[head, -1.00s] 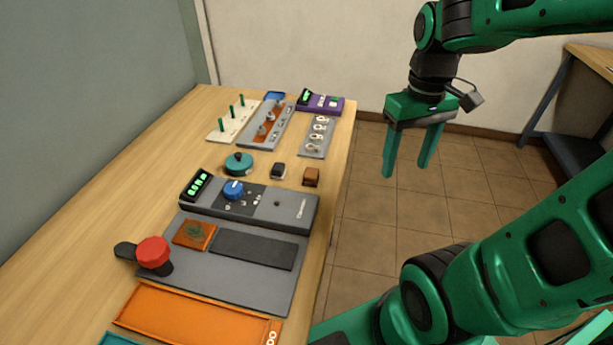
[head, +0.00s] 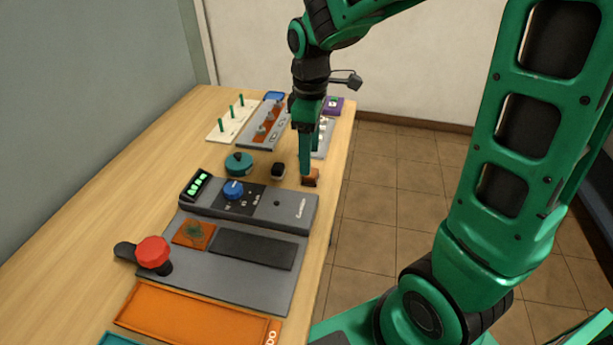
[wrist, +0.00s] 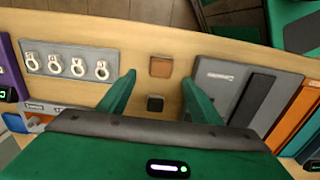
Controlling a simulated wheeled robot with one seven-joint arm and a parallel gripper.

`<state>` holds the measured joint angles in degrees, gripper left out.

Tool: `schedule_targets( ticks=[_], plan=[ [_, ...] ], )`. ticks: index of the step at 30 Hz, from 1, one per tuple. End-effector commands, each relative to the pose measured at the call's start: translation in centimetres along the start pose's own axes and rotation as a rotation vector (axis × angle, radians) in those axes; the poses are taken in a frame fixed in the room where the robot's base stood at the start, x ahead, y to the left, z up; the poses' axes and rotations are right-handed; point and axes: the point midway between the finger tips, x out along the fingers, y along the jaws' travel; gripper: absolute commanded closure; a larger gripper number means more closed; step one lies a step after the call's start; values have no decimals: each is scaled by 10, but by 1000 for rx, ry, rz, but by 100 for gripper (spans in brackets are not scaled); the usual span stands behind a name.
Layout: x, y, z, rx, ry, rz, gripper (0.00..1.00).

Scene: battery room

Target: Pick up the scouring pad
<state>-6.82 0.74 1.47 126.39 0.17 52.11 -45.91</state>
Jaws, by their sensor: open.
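Two small blocks stand near the table's right edge: a brown one (head: 311,181) and a black one (head: 278,171). I cannot tell for sure which is the scouring pad. My gripper (head: 305,180) points down at the brown block and hides part of it in the head view. In the wrist view my gripper (wrist: 163,80) is open, with its fingers spread left and right. The brown block (wrist: 161,67) shows between and beyond the tips, and the black block (wrist: 155,103) between the fingers, nearer the palm. Nothing is held.
A teal lidded pot (head: 239,164) is left of the blocks. A grey device with a blue knob (head: 233,189) lies in front. A grey panel with white rings (wrist: 75,65) lies left in the wrist view. A red knob (head: 153,252) stands at the front left.

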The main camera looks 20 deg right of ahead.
Motion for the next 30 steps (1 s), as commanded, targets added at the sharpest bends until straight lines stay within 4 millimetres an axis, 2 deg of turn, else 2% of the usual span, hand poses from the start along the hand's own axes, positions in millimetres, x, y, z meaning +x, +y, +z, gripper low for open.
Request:
schedule_targets(
  ticks=[12, 22, 27, 28, 30],
  plan=[
    [47, 0, 2, 1, -2, -2, 41],
    [53, 0, 2, 1, -1, 0, 41],
    [53, 0, 2, 1, -1, 0, 81],
    [53, 0, 2, 1, -1, 0, 84],
    [53, 0, 2, 1, -1, 0, 85]
  ],
)
